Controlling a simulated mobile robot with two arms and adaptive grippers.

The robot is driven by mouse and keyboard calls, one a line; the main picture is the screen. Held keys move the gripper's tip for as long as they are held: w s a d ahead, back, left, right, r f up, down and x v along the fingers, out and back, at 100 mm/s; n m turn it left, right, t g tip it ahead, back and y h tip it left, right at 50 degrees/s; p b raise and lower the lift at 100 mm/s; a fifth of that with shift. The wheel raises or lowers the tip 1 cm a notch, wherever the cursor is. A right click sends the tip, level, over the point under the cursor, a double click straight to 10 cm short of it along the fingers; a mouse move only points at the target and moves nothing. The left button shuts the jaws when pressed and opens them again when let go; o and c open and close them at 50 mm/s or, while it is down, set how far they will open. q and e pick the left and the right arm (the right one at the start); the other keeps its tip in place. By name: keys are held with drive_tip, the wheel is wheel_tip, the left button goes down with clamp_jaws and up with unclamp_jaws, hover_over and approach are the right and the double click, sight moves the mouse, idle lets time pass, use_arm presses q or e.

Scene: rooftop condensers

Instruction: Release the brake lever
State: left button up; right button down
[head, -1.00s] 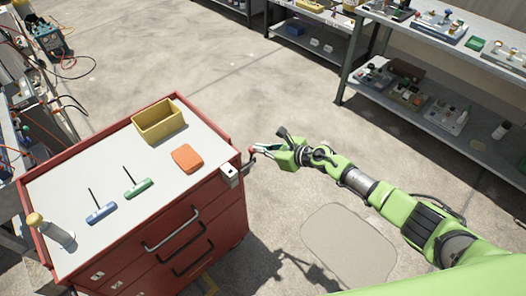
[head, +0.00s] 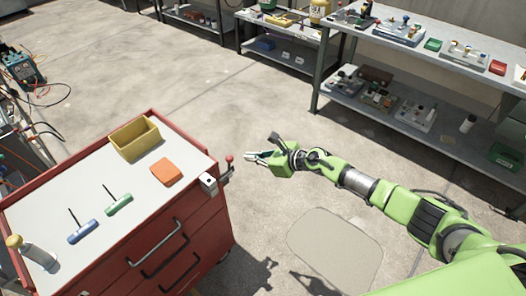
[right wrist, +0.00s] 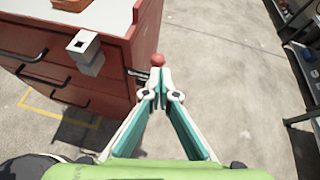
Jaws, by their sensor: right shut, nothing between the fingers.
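The brake lever is a short dark lever with a red knob (head: 229,159) on the right side of the red tool cart (head: 195,245), beside a grey bracket (head: 208,182). Its knob stands up, and the knob also shows in the right wrist view (right wrist: 157,59), just beyond my fingertips. My right gripper (head: 248,156) is shut and empty, a small gap to the right of the knob in the head view. In the right wrist view my gripper (right wrist: 160,74) has its fingertips together below the knob. Most of the lever's stem is hidden there. My left gripper is not in view.
On the cart top are a yellow bin (head: 134,140), an orange block (head: 166,172), blue (head: 83,231) and green (head: 119,204) T-handled tools and a yellow-capped bottle (head: 36,251). A shelving bench (head: 400,125) stands at the back right.

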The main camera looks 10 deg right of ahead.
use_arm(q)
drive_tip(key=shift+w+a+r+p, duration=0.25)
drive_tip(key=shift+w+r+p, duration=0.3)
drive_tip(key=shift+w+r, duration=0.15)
use_arm(e)
wheel_tip(320, 180, up, 5)
drive_tip(key=s+d, duration=0.1)
drive_tip(key=d, duration=0.1)
drive_tip(key=shift+s+d, duration=0.3)
drive_tip(key=shift+d, duration=0.05)
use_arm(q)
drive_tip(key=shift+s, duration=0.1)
use_arm(e)
drive_tip(key=shift+r, duration=0.1)
